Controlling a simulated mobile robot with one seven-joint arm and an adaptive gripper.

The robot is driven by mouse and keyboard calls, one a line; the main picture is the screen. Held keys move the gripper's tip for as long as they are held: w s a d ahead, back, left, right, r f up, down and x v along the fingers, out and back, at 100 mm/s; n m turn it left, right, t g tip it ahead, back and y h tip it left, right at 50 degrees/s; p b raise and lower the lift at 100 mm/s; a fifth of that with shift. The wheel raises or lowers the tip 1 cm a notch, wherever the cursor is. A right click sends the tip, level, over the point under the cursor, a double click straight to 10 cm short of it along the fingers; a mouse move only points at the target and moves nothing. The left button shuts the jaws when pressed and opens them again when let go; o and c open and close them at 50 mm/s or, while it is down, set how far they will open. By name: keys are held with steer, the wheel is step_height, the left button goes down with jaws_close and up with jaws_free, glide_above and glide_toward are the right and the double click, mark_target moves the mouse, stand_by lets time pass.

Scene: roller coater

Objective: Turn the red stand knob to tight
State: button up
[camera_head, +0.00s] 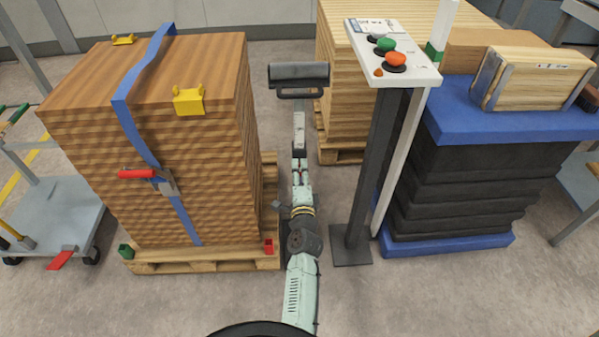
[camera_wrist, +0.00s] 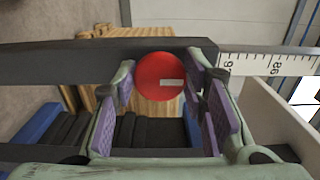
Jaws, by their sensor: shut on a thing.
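The red stand knob (camera_wrist: 153,66) shows in the wrist view as a round red disc with a short white mark, which points right in the picture. It sits on a dark post (camera_wrist: 60,48) that crosses that view. My gripper (camera_wrist: 161,80) has one purple-padded finger on each side of the knob and is shut on it. The pads look close against its left and right edges.
A strapped wood stack (camera_head: 190,100) on a pallet stands close left of my arm. A control stand (camera_head: 375,170) with buttons and a blue-topped black stack (camera_head: 460,180) are on the right. A white ruler (camera_wrist: 270,64) shows beside the knob.

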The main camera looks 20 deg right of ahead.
steer(key=shift+r, duration=0.15)
steer(key=o, duration=1.1)
